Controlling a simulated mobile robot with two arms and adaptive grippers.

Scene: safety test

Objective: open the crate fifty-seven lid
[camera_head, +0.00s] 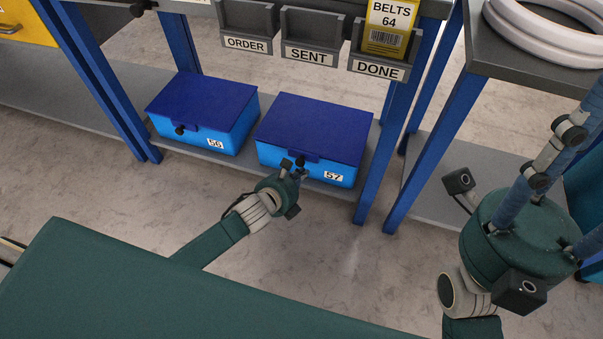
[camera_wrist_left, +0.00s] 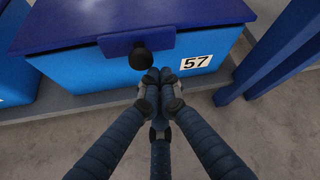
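Crate fifty-seven (camera_head: 313,171) is a light blue box labelled 57 on the low shelf. Its dark blue lid (camera_head: 315,125) lies closed on top, with a front tab and a round black knob (camera_wrist_left: 142,60). The lid also shows in the left wrist view (camera_wrist_left: 70,18). My left gripper (camera_head: 293,167) is at the crate's front. In the left wrist view, its fingertips (camera_wrist_left: 159,78) are together, just below and right of the knob, with nothing seen between them. Whether they touch the crate is unclear. My right gripper (camera_head: 560,160) is at the right; its fingertips are out of frame.
Crate 56 (camera_head: 205,138) stands left of crate fifty-seven, its lid closed. Blue table legs (camera_head: 376,170) flank the crates. Above hang grey bins (camera_head: 310,30) labelled ORDER, SENT and DONE. White rings (camera_head: 540,30) lie on a table at right. The floor in front is clear.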

